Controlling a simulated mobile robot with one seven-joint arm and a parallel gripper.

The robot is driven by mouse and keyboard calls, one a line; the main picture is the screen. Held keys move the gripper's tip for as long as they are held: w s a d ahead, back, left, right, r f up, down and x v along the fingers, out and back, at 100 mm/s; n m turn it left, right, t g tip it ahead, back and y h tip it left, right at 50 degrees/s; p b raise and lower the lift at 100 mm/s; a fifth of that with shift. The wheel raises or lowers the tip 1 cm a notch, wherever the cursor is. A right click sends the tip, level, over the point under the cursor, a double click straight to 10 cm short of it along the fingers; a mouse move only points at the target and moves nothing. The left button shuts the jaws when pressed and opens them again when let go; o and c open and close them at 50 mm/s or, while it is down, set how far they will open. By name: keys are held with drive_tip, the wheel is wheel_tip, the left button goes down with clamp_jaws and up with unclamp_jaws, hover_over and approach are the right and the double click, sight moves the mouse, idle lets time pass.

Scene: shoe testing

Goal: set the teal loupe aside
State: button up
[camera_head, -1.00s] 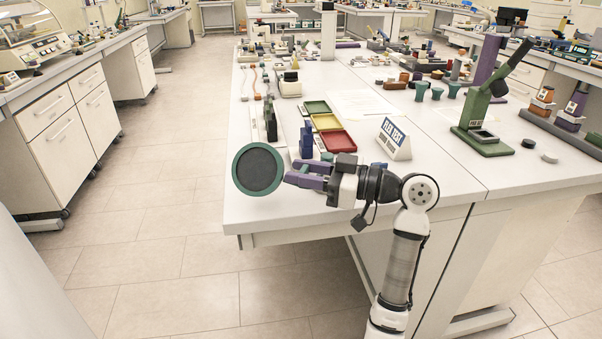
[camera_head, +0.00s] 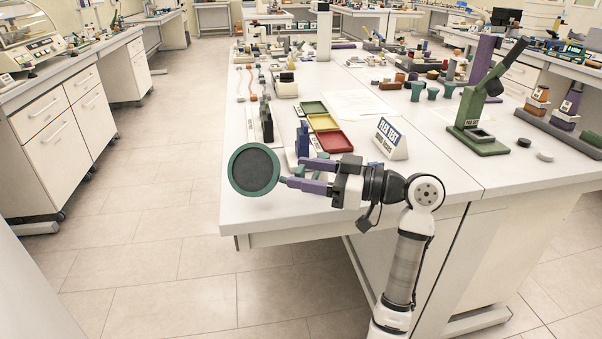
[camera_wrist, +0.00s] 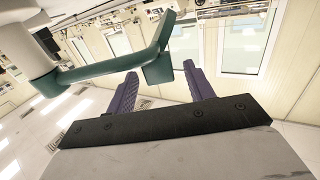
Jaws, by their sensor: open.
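The teal loupe (camera_head: 254,168) shows in the head view as a round teal rim around a dark disc, at the table's near left corner. A thin teal stem runs from its rim toward my gripper (camera_head: 292,171). My gripper's purple fingers are spread apart just right of the rim. In the wrist view a teal bar with a block at its end (camera_wrist: 158,62), seemingly part of the loupe, lies beyond the fingertips. I cannot tell whether it touches them. What supports the loupe is unclear.
Green, yellow and red trays (camera_head: 333,142) lie behind my gripper, with blue and dark upright pieces to their left. A "FLEX TEST" sign (camera_head: 391,138) stands to the right. A green press (camera_head: 483,120) stands farther right. The table's front strip is clear.

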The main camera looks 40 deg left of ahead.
drive_tip(key=b+v, duration=0.2)
drive_tip(key=v, duration=1)
drive_tip(key=shift+d, duration=0.2)
